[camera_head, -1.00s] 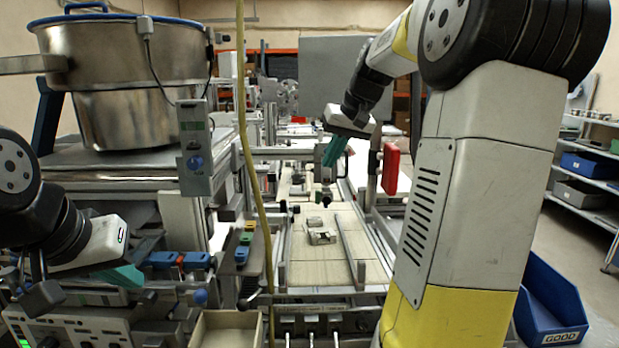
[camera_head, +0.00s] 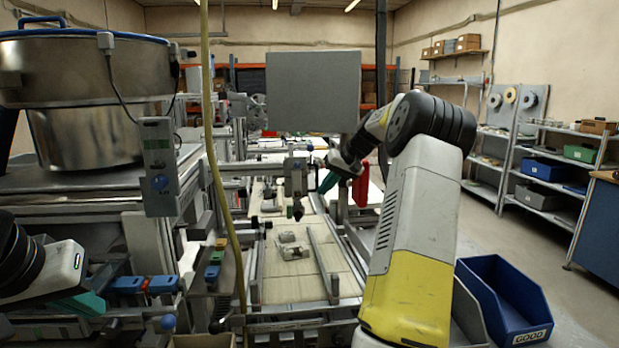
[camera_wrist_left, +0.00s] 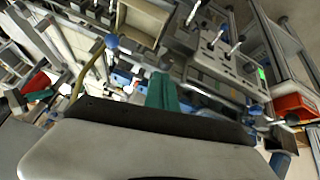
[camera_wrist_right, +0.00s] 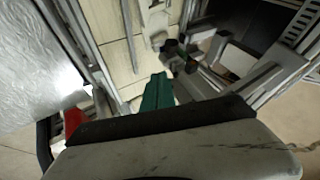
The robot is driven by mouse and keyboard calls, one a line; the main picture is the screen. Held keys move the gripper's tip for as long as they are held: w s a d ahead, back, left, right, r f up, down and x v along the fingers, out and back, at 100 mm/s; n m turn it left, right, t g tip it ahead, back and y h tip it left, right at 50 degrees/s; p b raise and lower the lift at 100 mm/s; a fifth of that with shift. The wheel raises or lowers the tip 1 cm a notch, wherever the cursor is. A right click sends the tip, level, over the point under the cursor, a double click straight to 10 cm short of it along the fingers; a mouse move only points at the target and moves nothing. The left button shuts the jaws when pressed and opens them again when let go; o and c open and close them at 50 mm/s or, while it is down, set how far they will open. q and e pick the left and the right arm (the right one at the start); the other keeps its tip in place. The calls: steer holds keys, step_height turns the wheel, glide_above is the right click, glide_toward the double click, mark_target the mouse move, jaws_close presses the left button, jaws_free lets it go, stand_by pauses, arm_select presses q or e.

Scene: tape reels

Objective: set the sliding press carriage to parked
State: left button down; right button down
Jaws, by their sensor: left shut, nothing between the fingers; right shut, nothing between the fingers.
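The press carriage (camera_head: 297,178), a grey block with a dark pointed plunger under it, sits on a crossbar (camera_head: 250,167) above the pale tiled track, toward the bar's right end. My right gripper (camera_head: 328,182) has green fingers, shut and empty, just right of the carriage; contact cannot be told. In the right wrist view, the shut green fingers (camera_wrist_right: 158,92) point at the track beside dark and grey fittings (camera_wrist_right: 178,52). My left gripper (camera_head: 86,303) is shut and empty at the lower left, far from the carriage; its fingers also show in the left wrist view (camera_wrist_left: 162,92).
A red part (camera_head: 361,185) hangs close right of my right gripper. A small metal piece (camera_head: 292,247) lies on the track. A yellow hose (camera_head: 211,150) hangs left of it. A large steel bowl (camera_head: 85,90) stands left, a blue bin (camera_head: 505,300) lower right.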

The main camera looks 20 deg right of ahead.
steer(key=a, duration=0.1)
steer(key=w+a, duration=0.1)
steer(key=a, duration=0.1)
steer(key=a+f, duration=0.1)
steer(key=shift+w+a, duration=0.25)
steer(key=shift+w, duration=0.1)
steer(key=w+a, duration=0.2)
steer(key=a, duration=0.7)
steer(key=w+a, duration=0.2)
steer(key=a, duration=0.7)
steer(key=shift+w+a, duration=0.25)
steer(key=shift+w, duration=0.1)
steer(key=shift+d, duration=0.15)
